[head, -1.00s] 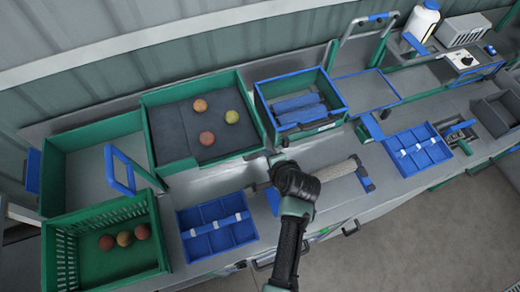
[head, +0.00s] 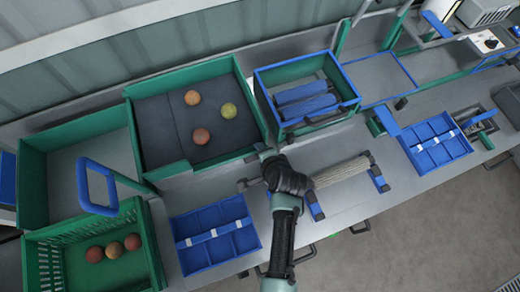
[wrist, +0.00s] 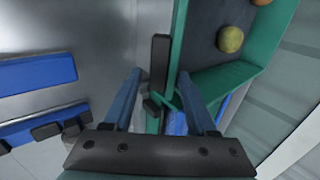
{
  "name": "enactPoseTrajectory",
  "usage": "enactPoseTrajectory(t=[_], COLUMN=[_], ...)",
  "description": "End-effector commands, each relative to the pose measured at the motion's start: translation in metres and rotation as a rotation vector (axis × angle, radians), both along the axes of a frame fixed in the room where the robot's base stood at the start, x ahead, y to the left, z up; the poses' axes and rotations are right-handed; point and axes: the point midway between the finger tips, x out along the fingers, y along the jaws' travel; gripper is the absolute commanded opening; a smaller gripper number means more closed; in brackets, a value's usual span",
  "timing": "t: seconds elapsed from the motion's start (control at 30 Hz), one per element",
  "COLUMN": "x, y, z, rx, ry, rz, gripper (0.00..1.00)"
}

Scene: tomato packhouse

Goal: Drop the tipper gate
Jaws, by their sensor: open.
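A dark upright bar (wrist: 160,64) shows between and beyond the fingertips, beside the green wall (wrist: 181,45). I cannot tell whether this bar belongs to the tipper gate, or whether a finger touches it. No part is clearly marked as the gate.
A blue divided tray (head: 187,229) lies in front of the bed, left of my arm. A blue bin with rollers (head: 264,79) stands behind right. A ribbed roller (head: 341,172) lies right of my gripper. A blue loop handle (head: 84,190) rises at left, above a green crate (head: 150,240).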

Motion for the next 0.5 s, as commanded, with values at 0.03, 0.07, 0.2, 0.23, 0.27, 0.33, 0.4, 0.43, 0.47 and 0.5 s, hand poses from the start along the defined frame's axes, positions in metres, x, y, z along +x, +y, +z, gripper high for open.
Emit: enactPoseTrajectory(t=[0.03,0.07,0.2,0.23,0.27,0.33,0.4,0.43,0.47,0.5], x=[-0.0003,-0.0003,-0.0003,-0.0003,-0.0003,-0.0003,-0.0004,-0.0004,-0.0004,-0.0004], y=[0.0,0.0,0.0,0.0,0.0,0.0,0.0001,0.0001,0.0,0.0], z=[-0.0015,-0.0015,-0.0009,-0.0009,-0.0009,-0.0009,-0.0009,-0.0009,-0.0009,-0.001], rx=[0.0,0.0,0.0,0.0,0.0,0.0,0.0,0.0,0.0,0.0], ry=[0.0,0.0,0.0,0.0,0.0,0.0,0.0,0.0,0.0,0.0], rz=[0.0,0.0,0.0,0.0,0.0,0.0,0.0,0.0,0.0,0.0], gripper=[0.57,0.57,0.57,0.57,0.57,0.5,0.38,0.32,0.27,0.2])
